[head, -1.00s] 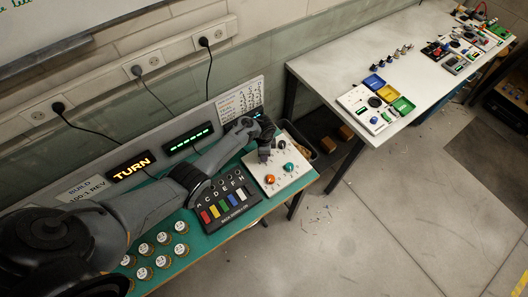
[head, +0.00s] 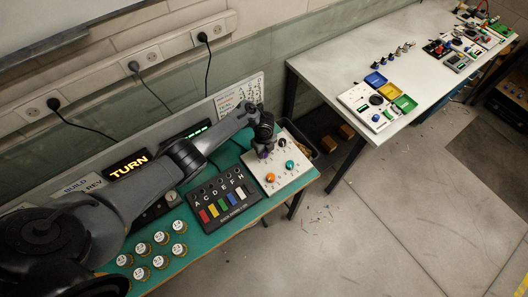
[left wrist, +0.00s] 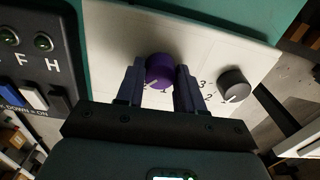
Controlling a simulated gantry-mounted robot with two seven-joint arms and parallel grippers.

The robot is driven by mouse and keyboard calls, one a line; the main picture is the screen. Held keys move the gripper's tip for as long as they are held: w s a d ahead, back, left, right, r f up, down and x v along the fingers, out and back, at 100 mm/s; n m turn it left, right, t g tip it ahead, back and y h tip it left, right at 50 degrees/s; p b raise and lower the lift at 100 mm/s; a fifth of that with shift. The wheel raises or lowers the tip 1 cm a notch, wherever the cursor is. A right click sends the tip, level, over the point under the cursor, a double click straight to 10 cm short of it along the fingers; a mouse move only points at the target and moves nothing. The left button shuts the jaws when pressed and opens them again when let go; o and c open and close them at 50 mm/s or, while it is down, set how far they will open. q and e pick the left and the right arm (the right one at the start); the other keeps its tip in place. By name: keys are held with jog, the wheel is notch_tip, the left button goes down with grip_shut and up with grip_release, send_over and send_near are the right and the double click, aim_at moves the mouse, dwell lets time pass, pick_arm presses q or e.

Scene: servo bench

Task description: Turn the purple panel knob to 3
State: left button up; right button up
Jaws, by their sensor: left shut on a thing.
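The purple knob (left wrist: 160,70) stands on the white panel (left wrist: 115,25) in the left wrist view. My left gripper (left wrist: 159,82) is shut on it, one dark finger on each side. In the head view my left gripper (head: 264,151) is over the upper left part of the panel (head: 300,154), and a little purple (head: 263,155) shows beneath it. Digits are printed around the knob; the fingers hide part of its scale. I cannot clearly tell which number it points to. My right gripper is not in view.
A dark knob (left wrist: 235,85) stands to the right of the purple one. Orange (head: 271,177) and teal (head: 290,164) knobs share the panel. A black switch box (head: 222,199) lies left of it, with several round jars (head: 160,238) further left. A lit TURN sign (head: 129,166) stands behind.

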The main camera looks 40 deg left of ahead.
pick_arm(q)
jog(key=m+b, duration=0.1)
jog(key=m, duration=0.2)
jog(key=shift+f+m+b, duration=0.1)
jog(key=shift+m+b, duration=0.3)
jog(key=shift+m, duration=0.5)
jog(key=shift+b, duration=0.3)
jog(key=o, duration=1)
jog(key=shift+o, duration=0.2)
